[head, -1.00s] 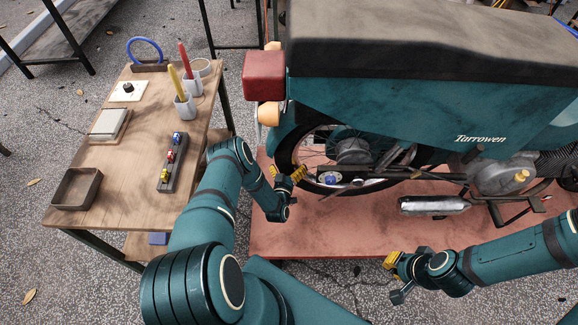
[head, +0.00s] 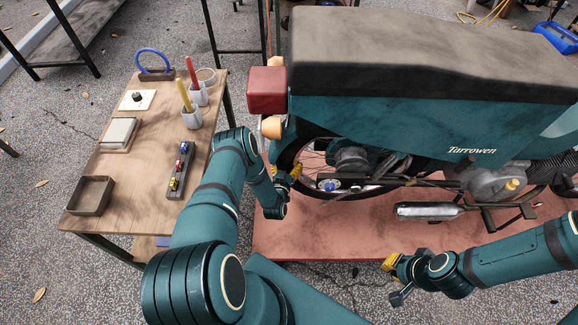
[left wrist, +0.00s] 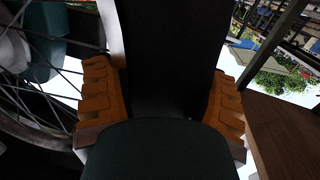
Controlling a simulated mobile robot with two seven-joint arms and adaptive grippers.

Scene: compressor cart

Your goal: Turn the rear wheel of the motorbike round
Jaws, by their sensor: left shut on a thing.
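The motorbike's rear wheel (head: 291,150) has a black tyre and thin spokes, partly hidden behind the teal bodywork and my left arm. My left gripper (head: 286,172) is at the wheel's lower left edge in the head view. In the left wrist view its orange finger pads (left wrist: 163,100) lie on both sides of the dark tyre (left wrist: 165,60), shut on it. Spokes (left wrist: 45,75) show at the left there. My right gripper (head: 394,279) is over the ground in front of the stand, its fingers apart and empty.
The motorbike (head: 430,110) stands on a reddish platform (head: 340,235). A silver exhaust (head: 428,211) runs low along its near side. A wooden table (head: 130,190) with cups, toy cars and trays stands close to my left arm.

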